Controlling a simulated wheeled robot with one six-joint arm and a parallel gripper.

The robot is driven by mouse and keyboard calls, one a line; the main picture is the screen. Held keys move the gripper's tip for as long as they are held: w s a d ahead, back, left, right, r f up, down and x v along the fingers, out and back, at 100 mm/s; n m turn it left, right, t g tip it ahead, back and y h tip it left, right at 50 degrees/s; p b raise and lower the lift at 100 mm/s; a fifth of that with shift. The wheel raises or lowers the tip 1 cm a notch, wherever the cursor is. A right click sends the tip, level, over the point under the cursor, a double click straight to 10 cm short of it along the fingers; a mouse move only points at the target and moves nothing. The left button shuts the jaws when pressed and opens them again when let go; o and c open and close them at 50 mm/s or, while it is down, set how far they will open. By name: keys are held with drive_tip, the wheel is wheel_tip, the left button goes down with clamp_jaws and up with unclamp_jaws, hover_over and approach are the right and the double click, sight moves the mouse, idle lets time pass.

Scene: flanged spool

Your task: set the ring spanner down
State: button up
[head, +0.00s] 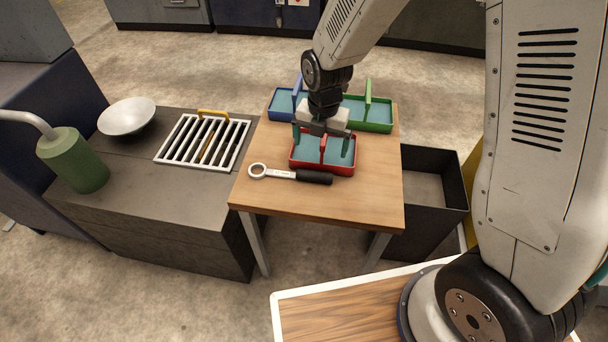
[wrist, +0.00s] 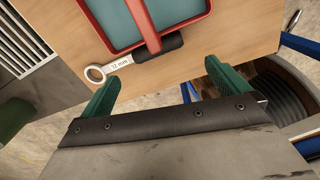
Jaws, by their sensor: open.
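The ring spanner (head: 283,174) lies flat on the small wooden table (head: 360,207), along its front left part. Its ring end points left and its black handle points right. In the wrist view the spanner (wrist: 119,64) shows a "32 mm" mark, and part of its handle is hidden behind the red tray's handle. My gripper (head: 322,140) is open and empty, above the red tray (head: 325,172), behind the spanner in the head view. Its green fingers (wrist: 170,95) show in the wrist view, apart from the spanner.
A blue tray (head: 283,121) and a green tray (head: 375,128) stand at the table's back. Left is a dark bench with a white rack (head: 180,160), a bowl (head: 127,117) and a green cylinder (head: 75,160). A dark open bin (head: 436,205) stands right. The table's front right is clear.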

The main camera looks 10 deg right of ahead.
sight(315, 175)
drive_tip(key=f+n, duration=0.1)
drive_tip(key=f, duration=0.1)
drive_tip(key=a+f+n, duration=0.1)
drive_tip(key=f, duration=0.1)
drive_tip(key=shift+w, duration=0.2)
drive_tip(key=f, duration=0.4)
drive_tip(key=s+f, duration=0.1)
drive_tip(key=f, duration=0.1)
drive_tip(key=shift+a+f, duration=0.1)
drive_tip(key=shift+f, duration=0.3)
drive_tip(key=c, duration=1.1)
drive_tip(key=shift+o, duration=0.2)
drive_tip(key=shift+r, duration=0.1)
